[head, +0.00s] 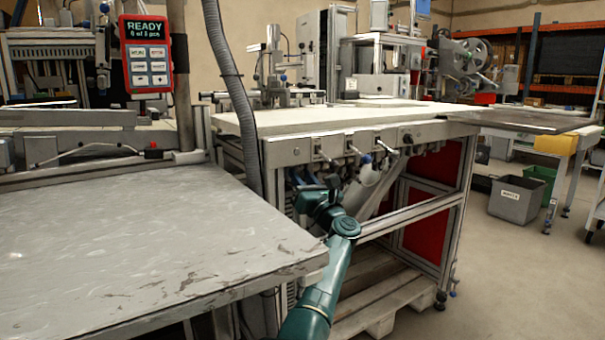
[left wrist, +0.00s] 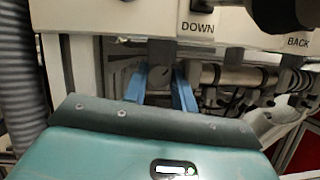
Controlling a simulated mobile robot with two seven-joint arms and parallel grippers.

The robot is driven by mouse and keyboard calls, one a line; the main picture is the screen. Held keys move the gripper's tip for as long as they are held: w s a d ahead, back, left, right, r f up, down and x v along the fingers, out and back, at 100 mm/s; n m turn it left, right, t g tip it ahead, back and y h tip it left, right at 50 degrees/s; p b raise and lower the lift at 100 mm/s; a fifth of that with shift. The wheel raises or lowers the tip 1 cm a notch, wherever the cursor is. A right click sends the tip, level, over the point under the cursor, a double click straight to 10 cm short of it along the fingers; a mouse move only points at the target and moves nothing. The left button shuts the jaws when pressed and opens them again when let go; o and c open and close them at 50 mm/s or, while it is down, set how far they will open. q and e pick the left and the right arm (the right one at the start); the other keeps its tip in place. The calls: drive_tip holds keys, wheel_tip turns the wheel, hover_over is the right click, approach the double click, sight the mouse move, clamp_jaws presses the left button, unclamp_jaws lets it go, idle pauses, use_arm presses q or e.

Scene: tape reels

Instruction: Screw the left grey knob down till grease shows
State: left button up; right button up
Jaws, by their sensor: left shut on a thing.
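In the left wrist view, a grey knob (left wrist: 160,77) hangs below the front edge of the pale machine panel (left wrist: 105,17). The blue fingers of my left gripper (left wrist: 160,90) stand on either side of it and are shut on it. Other grey parts hang further right along the same edge. In the head view, my left gripper (head: 312,180) reaches under the front of the machine table (head: 345,148), and the knob cannot be made out there. No grease can be made out. My right gripper is in neither view.
A grey worktop (head: 140,245) fills the left foreground, its corner close to my left arm. A ribbed grey hose (head: 232,90) hangs left of the gripper. Levers (head: 365,155) line the table front. A wooden pallet (head: 385,295) lies below.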

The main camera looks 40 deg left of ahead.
use_arm(q)
drive_tip(key=shift+r+m+t+p, duration=0.25)
drive_tip(key=shift+m+t+p, duration=0.15)
drive_tip(key=shift+m+p, duration=0.15)
drive_tip(key=shift+s+m+t+h+p, duration=0.1)
drive_tip(key=shift+m+t+h+p, duration=0.3)
drive_tip(key=shift+m+p, duration=0.75)
drive_tip(key=m+h+p, duration=0.1)
drive_tip(key=m+p, duration=0.1)
drive_tip(key=shift+m+t+p, duration=0.4)
drive_tip(key=shift+m+h+p, duration=0.4)
drive_tip(key=shift+m+p, duration=0.2)
drive_tip(key=shift+f+m+p, duration=0.2)
drive_tip(key=shift+m+p, duration=0.2)
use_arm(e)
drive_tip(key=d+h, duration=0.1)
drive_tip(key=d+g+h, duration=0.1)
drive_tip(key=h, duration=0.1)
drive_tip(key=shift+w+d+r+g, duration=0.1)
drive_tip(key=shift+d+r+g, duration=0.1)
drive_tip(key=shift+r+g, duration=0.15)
use_arm(q)
drive_tip(key=shift+t, duration=0.4)
drive_tip(key=o, duration=1)
